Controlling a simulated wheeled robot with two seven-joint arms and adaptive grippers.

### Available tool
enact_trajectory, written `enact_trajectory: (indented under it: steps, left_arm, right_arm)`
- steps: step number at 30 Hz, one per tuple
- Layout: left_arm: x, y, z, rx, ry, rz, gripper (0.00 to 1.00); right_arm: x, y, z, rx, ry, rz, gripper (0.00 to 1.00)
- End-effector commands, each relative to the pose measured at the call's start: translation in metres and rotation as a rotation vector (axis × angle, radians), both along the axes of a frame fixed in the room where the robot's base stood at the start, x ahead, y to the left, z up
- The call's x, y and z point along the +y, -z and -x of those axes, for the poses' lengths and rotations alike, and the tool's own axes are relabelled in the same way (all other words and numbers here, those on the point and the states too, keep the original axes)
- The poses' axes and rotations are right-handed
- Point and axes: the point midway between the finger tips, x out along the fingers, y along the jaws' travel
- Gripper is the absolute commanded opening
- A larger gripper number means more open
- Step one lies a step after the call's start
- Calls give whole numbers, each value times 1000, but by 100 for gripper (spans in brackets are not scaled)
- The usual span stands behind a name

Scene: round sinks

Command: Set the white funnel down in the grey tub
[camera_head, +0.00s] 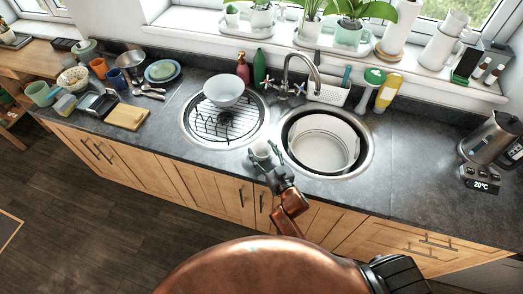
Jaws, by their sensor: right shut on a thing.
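My right gripper (265,162) is shut on the white funnel (261,149), a small pale piece held between the fingers. It is over the counter's front part, between the two round sinks and just left of the right sink's rim. The tub (318,119), pale grey to white, sits inside the right round sink, to the right of the funnel. The funnel is apart from the tub's inside. The fingers hide part of the funnel's lower side. My left gripper is not in view.
The left round sink (187,128) holds a wire rack (208,128) with a white bowl (224,90) on it. A tall tap (313,70) stands behind the sinks.

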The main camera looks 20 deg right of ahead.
Motion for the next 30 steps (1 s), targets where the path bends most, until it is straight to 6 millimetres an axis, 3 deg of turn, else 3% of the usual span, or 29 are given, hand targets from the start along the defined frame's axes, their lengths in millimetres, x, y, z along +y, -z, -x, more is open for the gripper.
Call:
enact_trajectory:
  steps: [4, 5, 11, 22, 30]
  left_arm:
    - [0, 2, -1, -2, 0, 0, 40]
    - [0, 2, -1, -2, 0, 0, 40]
    - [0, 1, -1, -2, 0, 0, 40]
    - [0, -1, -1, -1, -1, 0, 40]
    - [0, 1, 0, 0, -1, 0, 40]
  right_arm:
    - [0, 4, 0, 0, 0, 0, 17]
    - [0, 4, 0, 0, 0, 0, 58]
    - [0, 3, 0, 1, 0, 0, 72]
    - [0, -2, 0, 0, 0, 1, 73]
    - [-10, 2, 46, 4, 2, 2, 73]
